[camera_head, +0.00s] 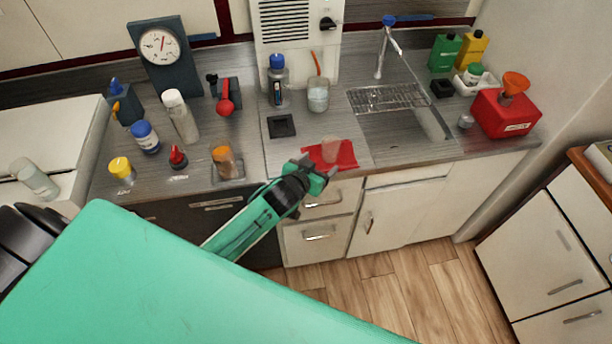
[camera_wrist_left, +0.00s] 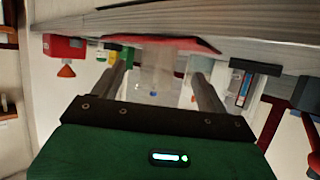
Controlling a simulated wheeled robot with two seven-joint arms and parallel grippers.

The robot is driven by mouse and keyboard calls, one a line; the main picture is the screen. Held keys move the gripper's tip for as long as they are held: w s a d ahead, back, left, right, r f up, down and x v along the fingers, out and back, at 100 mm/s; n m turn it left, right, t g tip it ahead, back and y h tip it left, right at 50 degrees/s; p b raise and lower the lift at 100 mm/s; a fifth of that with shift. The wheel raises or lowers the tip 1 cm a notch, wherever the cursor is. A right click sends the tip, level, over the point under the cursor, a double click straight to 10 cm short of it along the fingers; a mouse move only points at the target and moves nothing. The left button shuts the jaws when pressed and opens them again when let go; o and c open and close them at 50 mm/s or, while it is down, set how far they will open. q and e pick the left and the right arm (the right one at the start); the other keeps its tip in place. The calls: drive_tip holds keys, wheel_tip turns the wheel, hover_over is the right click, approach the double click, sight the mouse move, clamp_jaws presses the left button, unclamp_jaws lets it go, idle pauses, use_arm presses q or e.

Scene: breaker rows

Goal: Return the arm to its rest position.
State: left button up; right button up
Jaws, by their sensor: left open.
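My left gripper (camera_head: 318,172) is at the front edge of the counter, just in front of the red mat (camera_head: 345,155). A translucent cup (camera_head: 331,149) stands on the mat, right beyond the fingertips. In the left wrist view, which looks upside down, the gripper (camera_wrist_left: 162,72) is open. The cup (camera_wrist_left: 157,68) shows between its two spread fingers, with the red mat (camera_wrist_left: 190,44) above it in the picture. I cannot tell whether a finger touches the cup. My right gripper is not in view.
A sink (camera_head: 405,120) with a wire rack is to the right, then a red canister (camera_head: 505,115). An orange-brown jar (camera_head: 224,160) and several bottles stand to the left. Drawers (camera_head: 320,230) are below the counter edge. The wooden floor (camera_head: 400,290) in front is clear.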

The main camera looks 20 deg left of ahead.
use_arm(q)
drive_tip(key=b+v, duration=0.1)
drive_tip(key=v, duration=0.6)
drive_tip(key=shift+s, duration=0.2)
